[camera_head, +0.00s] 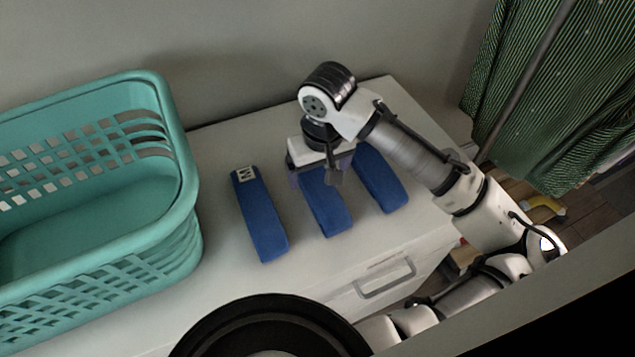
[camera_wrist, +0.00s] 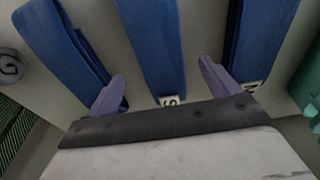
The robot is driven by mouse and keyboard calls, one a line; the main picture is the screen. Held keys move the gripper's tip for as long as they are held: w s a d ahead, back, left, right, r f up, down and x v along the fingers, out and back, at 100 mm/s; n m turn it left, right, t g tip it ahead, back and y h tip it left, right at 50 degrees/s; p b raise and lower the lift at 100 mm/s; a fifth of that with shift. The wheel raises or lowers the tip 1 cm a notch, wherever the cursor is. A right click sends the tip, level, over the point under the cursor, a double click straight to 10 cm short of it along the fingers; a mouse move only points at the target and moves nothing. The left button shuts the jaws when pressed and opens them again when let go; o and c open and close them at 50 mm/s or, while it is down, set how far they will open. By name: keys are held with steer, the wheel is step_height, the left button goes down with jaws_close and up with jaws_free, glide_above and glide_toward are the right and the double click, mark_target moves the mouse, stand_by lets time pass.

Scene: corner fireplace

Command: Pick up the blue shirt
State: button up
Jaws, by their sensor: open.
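Three narrow folded blue shirts lie apart in a row on the white dresser. The left one in the head view (camera_head: 260,217) has a white label at its far end; in the wrist view it is on the right (camera_wrist: 256,45). The middle shirt (camera_head: 326,206) is partly hidden under my gripper (camera_head: 314,180). The right shirt (camera_head: 382,182) is partly behind my gripper and arm; it is on the left in the wrist view (camera_wrist: 62,45). My gripper (camera_wrist: 161,70) is open, its purple fingers either side of the middle shirt (camera_wrist: 153,45), labelled S. Contact is unclear.
A teal basket (camera_head: 185,215) stands on the dresser (camera_head: 215,275) to the left. A wall rises behind the dresser. Green striped cloth (camera_head: 535,95) hangs at the right. A dark round object (camera_head: 265,325) is at the front. A drawer handle (camera_head: 385,280) is on the dresser front.

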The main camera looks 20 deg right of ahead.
mark_target(318, 180)
steer(key=shift+w+f, duration=0.15)
steer(key=shift+f, duration=0.8)
steer(key=shift+w+f, duration=0.1)
steer(key=shift+f, duration=0.8)
steer(key=c, duration=1.1)
steer(key=shift+c, duration=0.3)
steer(key=shift+r, duration=0.15)
